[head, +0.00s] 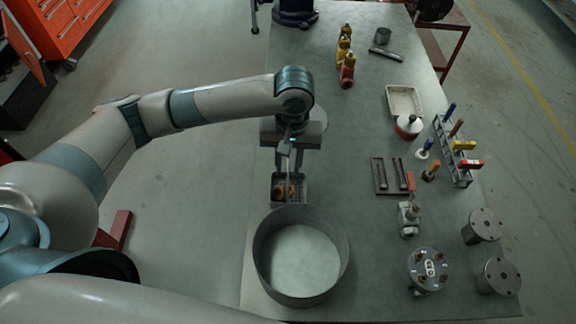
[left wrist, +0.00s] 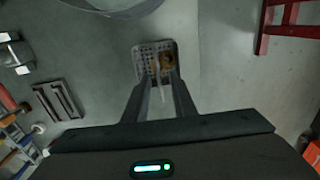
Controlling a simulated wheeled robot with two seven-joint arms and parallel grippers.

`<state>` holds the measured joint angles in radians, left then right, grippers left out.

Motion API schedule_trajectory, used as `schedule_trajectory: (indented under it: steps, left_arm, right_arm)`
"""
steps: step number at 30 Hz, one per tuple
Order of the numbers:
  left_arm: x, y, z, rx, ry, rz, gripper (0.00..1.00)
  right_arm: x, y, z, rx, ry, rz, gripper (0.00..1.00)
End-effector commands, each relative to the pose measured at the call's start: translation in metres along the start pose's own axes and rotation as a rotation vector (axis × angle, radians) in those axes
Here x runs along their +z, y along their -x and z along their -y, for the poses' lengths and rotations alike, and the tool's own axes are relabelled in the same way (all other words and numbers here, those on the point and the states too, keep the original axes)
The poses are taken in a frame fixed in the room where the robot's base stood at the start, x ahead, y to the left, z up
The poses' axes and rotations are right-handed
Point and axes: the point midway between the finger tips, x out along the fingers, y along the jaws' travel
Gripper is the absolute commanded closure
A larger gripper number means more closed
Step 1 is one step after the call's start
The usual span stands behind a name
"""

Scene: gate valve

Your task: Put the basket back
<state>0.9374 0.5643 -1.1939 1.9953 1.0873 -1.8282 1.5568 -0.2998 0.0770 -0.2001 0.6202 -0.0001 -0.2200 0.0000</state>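The basket (head: 289,189) is a small dark mesh box with a tall thin pale handle and brown-gold parts inside. It is over the left part of the table, just behind the big round metal tub (head: 257,262). In the left wrist view the basket (left wrist: 142,62) lies beyond the fingertips. My left gripper (head: 290,148) points down above it, with its fingers (left wrist: 161,80) on either side of the handle. Gaps seem to show between handle and fingers, so it looks open. Whether the basket touches the table is unclear. My right gripper is out of view.
The table (head: 345,130) is clear left of centre. On its right are a dark slotted tray (head: 378,176), a tool rack (head: 452,155), a small valve (head: 408,217), a round flange (head: 428,270) and metal cylinders (head: 484,226). Red and yellow bottles (head: 347,72) stand farther back.

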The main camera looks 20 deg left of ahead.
Motion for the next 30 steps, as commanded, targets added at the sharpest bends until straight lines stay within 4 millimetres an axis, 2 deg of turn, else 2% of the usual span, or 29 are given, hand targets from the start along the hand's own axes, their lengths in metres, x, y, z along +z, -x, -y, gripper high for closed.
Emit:
schedule_trajectory:
  steps: [5, 18, 24, 30]
  left_arm:
    - [-0.001, 0.022, -0.001, 0.004, -0.001, -0.004, 0.76]
    - [-0.001, 0.098, -0.001, 0.001, -0.001, -0.005, 0.76]
    - [0.0, 0.111, 0.0, 0.0, -0.001, -0.002, 0.76]
    - [0.0, 0.113, 0.0, 0.0, 0.0, -0.001, 0.76]
  right_arm:
    - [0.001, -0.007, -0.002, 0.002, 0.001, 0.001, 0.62]
    - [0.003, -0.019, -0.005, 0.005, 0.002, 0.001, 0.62]
    - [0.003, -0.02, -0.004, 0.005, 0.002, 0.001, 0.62]
    - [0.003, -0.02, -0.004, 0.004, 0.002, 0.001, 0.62]
